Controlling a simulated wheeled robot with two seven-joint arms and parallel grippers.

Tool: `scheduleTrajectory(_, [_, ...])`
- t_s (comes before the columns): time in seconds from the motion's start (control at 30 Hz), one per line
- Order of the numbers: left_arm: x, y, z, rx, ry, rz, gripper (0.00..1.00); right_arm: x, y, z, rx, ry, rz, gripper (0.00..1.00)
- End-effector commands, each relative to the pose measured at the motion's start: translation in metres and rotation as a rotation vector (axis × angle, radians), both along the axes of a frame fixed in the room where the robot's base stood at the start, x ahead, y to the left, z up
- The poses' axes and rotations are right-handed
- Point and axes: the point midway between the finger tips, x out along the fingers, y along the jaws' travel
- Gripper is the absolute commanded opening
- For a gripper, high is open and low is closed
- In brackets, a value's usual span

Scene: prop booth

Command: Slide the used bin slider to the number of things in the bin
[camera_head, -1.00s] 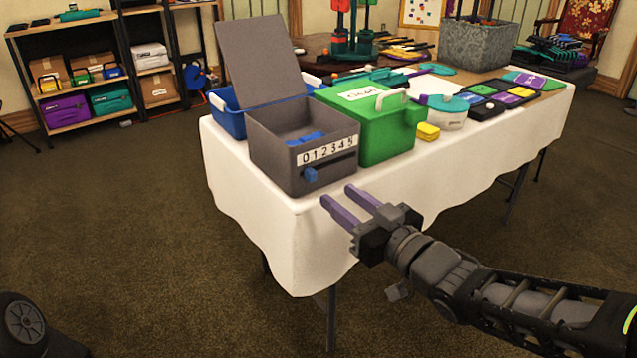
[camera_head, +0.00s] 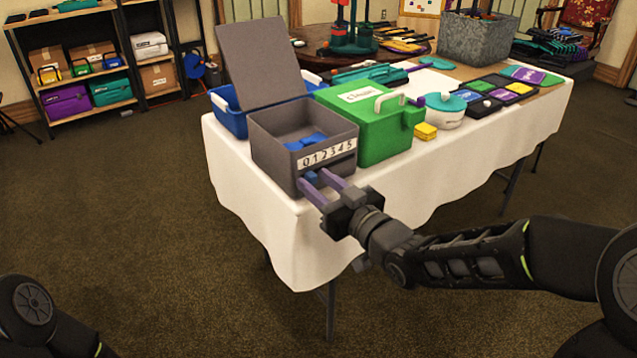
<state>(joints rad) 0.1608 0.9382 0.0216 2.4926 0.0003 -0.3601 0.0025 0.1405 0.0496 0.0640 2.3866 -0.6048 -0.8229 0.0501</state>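The grey used bin (camera_head: 272,160) stands at the near left corner of the white table with its lid (camera_head: 262,62) raised. Blue things (camera_head: 307,142) lie inside; I cannot count them surely. Its front carries a number strip (camera_head: 327,153) reading 0 to 5. The blue slider knob (camera_head: 311,178) is below the strip, near the low-number end, partly hidden by my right gripper (camera_head: 317,180). The gripper's two purple fingers are apart, one on each side of the knob; I cannot tell whether they touch it. Only part of my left arm shows at the lower left; its gripper is out of view.
A green box (camera_head: 372,135) with a white handle stands right of the bin, and a blue basket (camera_head: 230,112) behind it. A yellow block (camera_head: 426,131) and a white pot (camera_head: 444,114) are farther right. The floor before the table is clear.

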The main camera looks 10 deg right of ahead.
Motion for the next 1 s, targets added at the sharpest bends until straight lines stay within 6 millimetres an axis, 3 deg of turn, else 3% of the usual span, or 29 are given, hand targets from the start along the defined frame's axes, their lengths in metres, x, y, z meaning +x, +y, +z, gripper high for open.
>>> scheduleTrajectory(0.27, [0.0003, 0.0003, 0.0001, 0.0, -0.001, 0.0, 0.44, 0.0007, 0.0005, -0.0001, 0.001, 0.001, 0.0, 0.37])
scheduleTrajectory(0.7, [0.0002, 0.0002, 0.0002, 0.0, -0.001, 0.0, 0.44, 0.0005, 0.0003, -0.0001, 0.001, 0.001, 0.0, 0.01])
scheduleTrajectory(1.0, [0.0002, 0.0002, 0.0002, 0.0, 0.0, 0.0, 0.44, 0.0004, 0.0003, -0.0001, 0.001, 0.001, 0.0, 0.0])
